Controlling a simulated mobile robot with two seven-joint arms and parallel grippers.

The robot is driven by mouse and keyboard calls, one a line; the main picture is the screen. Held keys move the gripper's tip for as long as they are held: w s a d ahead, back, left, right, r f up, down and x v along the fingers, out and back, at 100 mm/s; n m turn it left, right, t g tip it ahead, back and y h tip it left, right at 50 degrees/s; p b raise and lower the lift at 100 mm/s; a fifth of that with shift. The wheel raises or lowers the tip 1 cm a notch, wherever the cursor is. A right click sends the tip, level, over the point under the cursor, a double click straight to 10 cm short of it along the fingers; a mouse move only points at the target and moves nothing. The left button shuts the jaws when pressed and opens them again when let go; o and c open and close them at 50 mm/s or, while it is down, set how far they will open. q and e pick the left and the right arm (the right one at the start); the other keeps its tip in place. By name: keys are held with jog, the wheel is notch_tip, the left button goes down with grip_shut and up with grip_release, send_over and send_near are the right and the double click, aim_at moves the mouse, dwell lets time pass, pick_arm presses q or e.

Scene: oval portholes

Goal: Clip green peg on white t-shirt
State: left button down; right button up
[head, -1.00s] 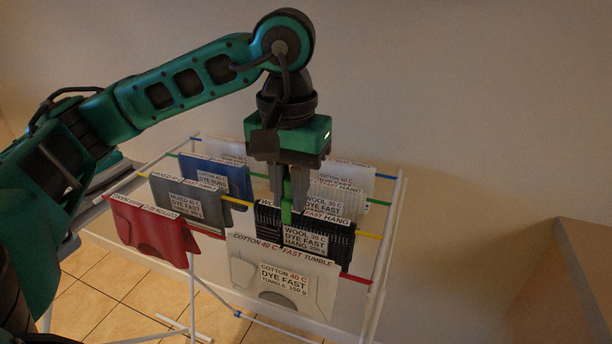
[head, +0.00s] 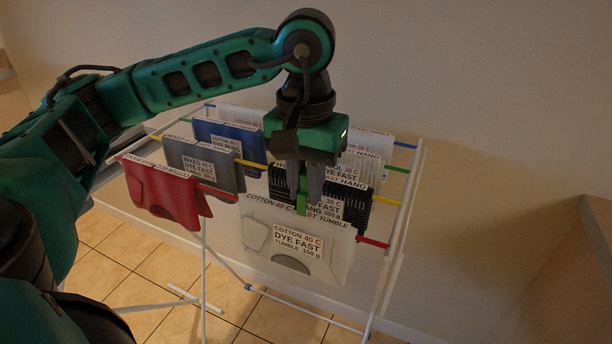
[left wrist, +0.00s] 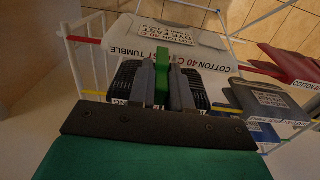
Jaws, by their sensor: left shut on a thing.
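My left gripper (head: 309,200) is shut on the green peg (head: 303,198), which points down between the fingers. The peg also shows in the left wrist view (left wrist: 162,80), between both fingers. The white t-shirt (head: 262,240), labelled cotton 40 C dye fast tumble, hangs on the red front rail of the drying rack. In the head view the peg's lower end overlaps the shirt's top edge; in the left wrist view its tip lies over the shirt's (left wrist: 130,33) top strip. I cannot tell whether they touch. My right gripper is not in view.
The drying rack (head: 402,215) also holds a red garment (head: 165,190) left of the shirt, a grey one (head: 200,165), a blue one (head: 215,137) and a black striped one (head: 358,207) behind. A wooden box-like piece (head: 590,265) stands at the right.

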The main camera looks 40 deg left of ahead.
aim_at(306, 216)
pick_arm(q)
jog(key=shift+f+b, duration=1.45)
jog(key=shift+f, duration=0.05)
jog(key=shift+s+f, duration=0.1)
jog(key=shift+f, duration=0.15)
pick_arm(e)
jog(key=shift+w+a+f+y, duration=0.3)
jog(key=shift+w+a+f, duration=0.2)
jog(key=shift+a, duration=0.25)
pick_arm(q)
jog(key=shift+f, duration=0.1)
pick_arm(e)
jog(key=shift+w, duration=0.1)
